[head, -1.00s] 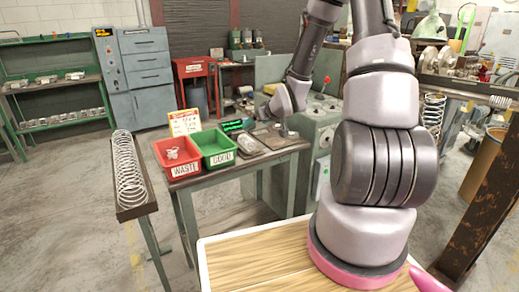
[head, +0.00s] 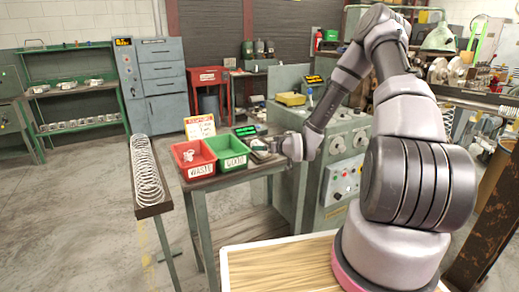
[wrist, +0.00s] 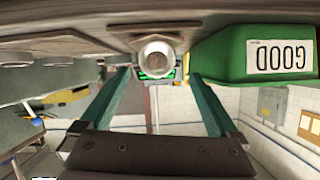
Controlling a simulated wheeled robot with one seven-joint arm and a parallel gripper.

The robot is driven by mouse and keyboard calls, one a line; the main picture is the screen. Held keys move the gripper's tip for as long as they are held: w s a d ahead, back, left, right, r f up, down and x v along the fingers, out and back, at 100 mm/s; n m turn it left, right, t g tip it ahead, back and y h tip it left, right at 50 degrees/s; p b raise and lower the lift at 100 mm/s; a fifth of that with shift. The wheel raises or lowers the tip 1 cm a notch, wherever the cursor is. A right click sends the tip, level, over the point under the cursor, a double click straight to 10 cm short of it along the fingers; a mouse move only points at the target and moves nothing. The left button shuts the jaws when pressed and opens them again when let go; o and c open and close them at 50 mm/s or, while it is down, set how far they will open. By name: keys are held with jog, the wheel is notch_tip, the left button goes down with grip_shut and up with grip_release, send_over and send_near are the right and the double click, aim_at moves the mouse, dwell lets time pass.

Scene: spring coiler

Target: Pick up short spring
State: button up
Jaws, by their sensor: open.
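A silvery round-ended piece (wrist: 155,55), seen end-on in the wrist view, looks like the short spring; its coils cannot be made out. It lies against the table surface, which shows upside down at the top. My gripper (wrist: 160,76) is open, its two teal fingers apart, with the piece in line with the gap between them. I cannot tell how far between the fingers it reaches. In the head view my gripper (head: 266,150) is low over the small table, right of the green bin, and hides the piece.
The green GOOD bin (head: 236,164) is close beside my gripper; it also shows in the wrist view (wrist: 225,60). The red WASTE bin (head: 202,172) stands left of it. The grey machine (head: 345,125) is to the right.

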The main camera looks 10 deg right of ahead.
aim_at(261, 144)
jog(key=x, duration=0.4)
jog(key=shift+w+d+f, duration=0.1)
jog(key=shift+w+f, duration=0.15)
jog(key=shift+w, duration=0.1)
grip_shut()
jog(key=shift+r, duration=5.05)
